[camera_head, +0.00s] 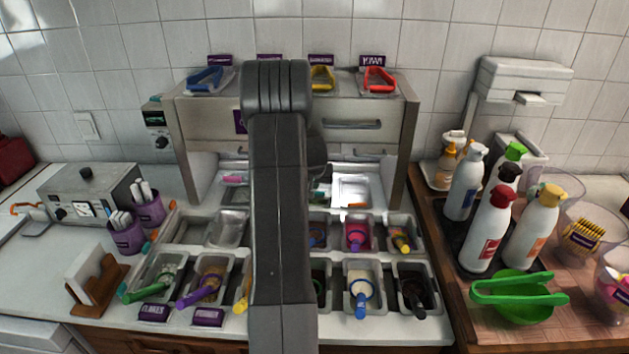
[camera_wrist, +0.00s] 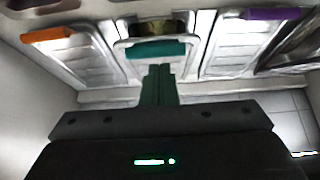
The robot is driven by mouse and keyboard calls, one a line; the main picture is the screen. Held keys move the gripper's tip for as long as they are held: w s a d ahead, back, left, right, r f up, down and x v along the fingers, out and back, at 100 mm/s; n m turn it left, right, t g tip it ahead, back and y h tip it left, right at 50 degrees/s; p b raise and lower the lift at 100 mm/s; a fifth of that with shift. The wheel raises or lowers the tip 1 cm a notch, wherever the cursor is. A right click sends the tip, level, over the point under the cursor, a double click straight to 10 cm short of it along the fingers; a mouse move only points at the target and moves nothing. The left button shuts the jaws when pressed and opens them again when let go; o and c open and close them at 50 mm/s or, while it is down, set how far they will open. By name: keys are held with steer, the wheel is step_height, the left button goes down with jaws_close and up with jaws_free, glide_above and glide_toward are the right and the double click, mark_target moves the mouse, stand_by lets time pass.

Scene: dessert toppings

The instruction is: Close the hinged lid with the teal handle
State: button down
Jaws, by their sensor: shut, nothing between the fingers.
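In the wrist view, the teal handle (camera_wrist: 155,50) is a bar across the middle of the picture, just beyond my fingertips. A grey metal panel (camera_wrist: 182,65), apparently its lid, lies around it. An opening with dark yellow-green contents (camera_wrist: 152,28) shows beyond the handle, so the lid looks at least partly open; its exact angle is unclear. My gripper (camera_wrist: 158,72) is shut and empty, its fingertips just short of the handle; contact cannot be told. In the head view, my arm hides the gripper and most of this area.
Orange (camera_wrist: 46,34) and purple (camera_wrist: 272,13) handles flank the teal one on neighbouring metal lids. In the head view, topping pans with spoons, such as a purple spoon (camera_head: 195,292), fill the counter front. Bottles (camera_head: 490,230) and a green bowl (camera_head: 523,309) stand at right.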

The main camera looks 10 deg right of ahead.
stand_by(0.3)
steer(key=f+b, duration=0.1)
steer(key=b, duration=0.2)
steer(key=s+f+t+b, duration=0.1)
steer(key=b, duration=0.3)
steer(key=shift+f, duration=0.35)
steer(key=f+b, duration=0.1)
steer(key=b, duration=0.2)
steer(key=shift+s+a+f, duration=0.15)
steer(key=shift+s+f, duration=0.15)
steer(key=shift+f, duration=0.05)
steer(key=shift+s+f, duration=0.1)
steer(key=shift+s, duration=0.05)
